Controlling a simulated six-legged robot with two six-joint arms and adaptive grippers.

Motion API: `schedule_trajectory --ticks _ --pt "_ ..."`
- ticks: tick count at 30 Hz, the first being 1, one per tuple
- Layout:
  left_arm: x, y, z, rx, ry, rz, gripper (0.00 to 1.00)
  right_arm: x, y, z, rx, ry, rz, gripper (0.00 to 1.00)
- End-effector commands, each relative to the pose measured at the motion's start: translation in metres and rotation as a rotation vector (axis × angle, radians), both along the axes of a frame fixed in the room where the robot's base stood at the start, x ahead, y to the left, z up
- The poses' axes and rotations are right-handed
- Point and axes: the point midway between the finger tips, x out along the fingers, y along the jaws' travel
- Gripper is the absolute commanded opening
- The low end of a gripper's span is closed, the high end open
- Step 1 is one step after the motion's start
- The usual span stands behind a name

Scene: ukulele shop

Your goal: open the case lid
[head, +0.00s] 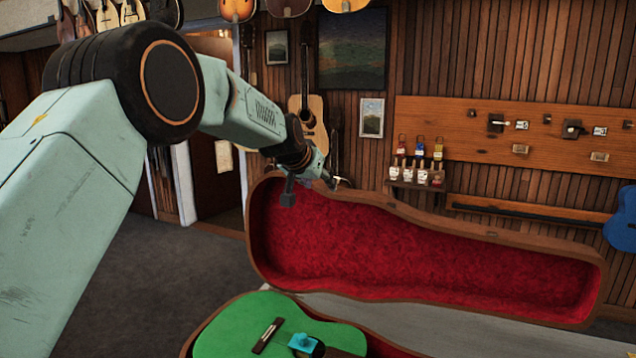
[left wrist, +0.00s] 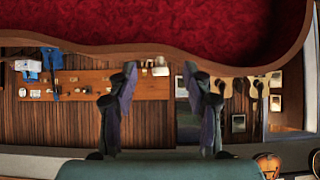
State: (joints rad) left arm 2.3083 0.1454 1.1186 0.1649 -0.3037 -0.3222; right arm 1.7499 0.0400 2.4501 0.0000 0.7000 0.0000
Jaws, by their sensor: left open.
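The case lid (head: 430,250) stands raised, its red plush lining facing me and its brown rim at the top. The case's lower part (head: 213,322) lies open at the bottom, with a green guitar (head: 235,335) in it. My left gripper (head: 336,181) is at the lid's upper edge, toward its left end. In the left wrist view my left gripper (left wrist: 160,72) has its two fingers spread with nothing between them. The lid (left wrist: 150,20) fills the top there, its rim close to the fingertips; I cannot tell whether they touch.
Behind the lid are a shelf with small bottles (head: 418,176), a wooden wall panel (head: 540,135) and a blue ukulele (head: 622,225). Grey floor (head: 150,280) is clear left of the case.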

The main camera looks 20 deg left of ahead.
Motion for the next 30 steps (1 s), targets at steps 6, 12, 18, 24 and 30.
schedule_trajectory --ticks 6,12,18,24,30 --pt "0.0 0.0 0.0 0.0 0.0 0.0 0.5 0.0 0.0 0.0 0.0 0.0 0.0 0.0" --pt "-0.011 0.0 0.01 -0.001 -0.001 0.001 0.5 0.0 0.0 0.0 0.0 0.0 0.0 0.0" --pt "-0.037 0.001 0.031 -0.001 -0.002 -0.001 0.5 0.0 0.0 0.0 0.0 0.0 0.0 0.0" --pt "-0.065 0.002 0.053 -0.001 -0.002 -0.001 0.5 0.0 0.0 0.0 0.0 0.0 0.0 0.0" --pt "-0.086 0.003 0.069 -0.001 -0.002 0.0 0.5 0.0 0.0 0.0 0.0 0.0 0.0 0.0"
